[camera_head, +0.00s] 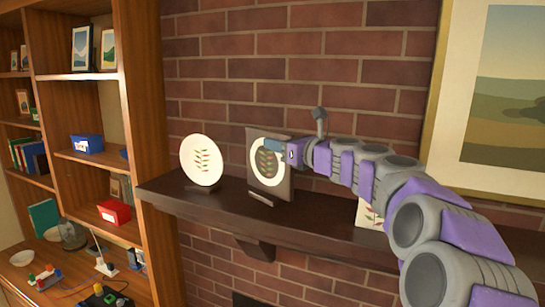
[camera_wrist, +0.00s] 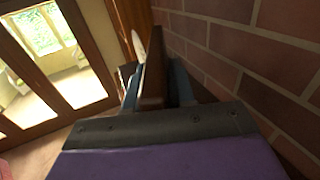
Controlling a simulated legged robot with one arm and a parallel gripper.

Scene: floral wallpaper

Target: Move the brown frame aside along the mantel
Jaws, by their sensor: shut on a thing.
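The brown frame (camera_head: 256,186), with a white round wreath picture, stands leaning on the dark mantel (camera_head: 330,222) against the brick wall. My gripper (camera_head: 274,145) reaches in from the right and is shut on the frame's upper right part. In the wrist view the frame (camera_wrist: 152,78) shows edge-on between the blue fingers of my gripper (camera_wrist: 154,88). My gripper hides part of the picture's upper right. The frame's lower edge is at or close to the mantel top; I cannot tell whether it touches.
A white plate with leaves (camera_head: 201,160) stands left of the frame, with a small gap between. A small leafy picture (camera_head: 367,215) stands to the right, partly hidden by my arm. A wooden shelf unit (camera_head: 147,90) adjoins the mantel's left end. A gilt-framed landscape (camera_head: 505,90) hangs right.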

